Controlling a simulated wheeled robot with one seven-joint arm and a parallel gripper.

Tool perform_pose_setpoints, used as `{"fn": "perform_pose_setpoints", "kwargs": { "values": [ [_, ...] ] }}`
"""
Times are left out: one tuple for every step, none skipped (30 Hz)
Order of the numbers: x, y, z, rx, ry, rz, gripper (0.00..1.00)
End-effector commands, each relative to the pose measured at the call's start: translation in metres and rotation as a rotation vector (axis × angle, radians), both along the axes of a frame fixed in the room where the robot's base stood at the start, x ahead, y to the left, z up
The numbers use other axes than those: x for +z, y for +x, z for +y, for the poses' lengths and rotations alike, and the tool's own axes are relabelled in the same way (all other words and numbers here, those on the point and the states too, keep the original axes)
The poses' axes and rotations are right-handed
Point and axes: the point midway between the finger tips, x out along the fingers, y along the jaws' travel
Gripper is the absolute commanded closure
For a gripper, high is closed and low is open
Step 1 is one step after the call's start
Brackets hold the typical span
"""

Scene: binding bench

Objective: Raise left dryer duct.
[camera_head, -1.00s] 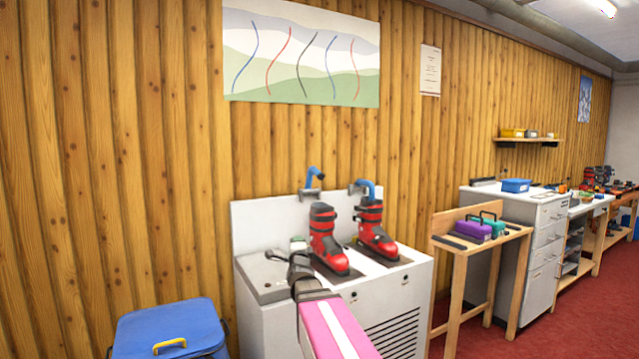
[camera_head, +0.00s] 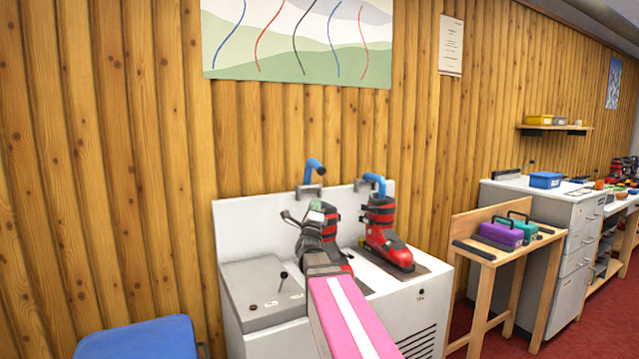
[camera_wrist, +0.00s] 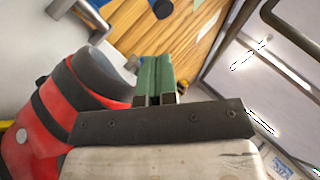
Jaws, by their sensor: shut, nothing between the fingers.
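The left dryer duct (camera_head: 313,172) is a blue bent pipe on a grey bracket at the dryer's white back panel. It stands above the left boot, its rounded upper end toward me. My gripper (camera_head: 317,208) is shut and empty, in front of the left red boot (camera_head: 330,226) and below the duct, apart from it. My arm hides much of that boot. In the wrist view the green fingers (camera_wrist: 153,80) are together, with a red boot (camera_wrist: 45,125) beside them on the left.
The right duct (camera_head: 376,182) curves down toward the right red boot (camera_head: 385,240). The dryer cabinet (camera_head: 265,285) carries both. A blue lidded bin (camera_head: 140,338) is at lower left. A wooden stand (camera_head: 487,249) with purple and teal cases is at right.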

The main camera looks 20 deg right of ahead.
Motion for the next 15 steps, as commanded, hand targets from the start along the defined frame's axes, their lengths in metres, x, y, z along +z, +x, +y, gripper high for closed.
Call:
{"fn": "perform_pose_setpoints", "kwargs": {
  "values": [
    [0.002,0.003,-0.001,0.000,0.001,-0.001,1.00],
    [0.004,0.005,-0.002,0.000,0.000,-0.002,1.00],
    [0.006,0.009,-0.003,0.000,0.000,-0.002,1.00],
    [0.009,0.012,-0.005,-0.001,-0.001,-0.003,1.00],
    [0.011,0.015,-0.006,-0.001,-0.001,-0.003,1.00],
    [0.015,0.021,-0.009,-0.001,0.000,-0.002,1.00],
    [0.017,0.025,-0.011,-0.001,0.000,-0.001,1.00],
    [0.021,0.029,-0.013,-0.001,0.000,-0.001,1.00],
    [0.026,0.035,-0.015,-0.002,0.000,-0.001,1.00],
    [0.029,0.039,-0.017,-0.002,-0.001,-0.002,1.00],
    [0.033,0.043,-0.019,-0.002,-0.001,-0.002,1.00],
    [0.037,0.049,-0.021,-0.001,-0.001,-0.002,1.00],
    [0.040,0.053,-0.023,-0.001,-0.001,-0.001,1.00],
    [0.043,0.057,-0.025,-0.001,-0.001,-0.001,1.00],
    [0.048,0.063,-0.027,-0.001,-0.001,-0.001,1.00]
  ]
}}
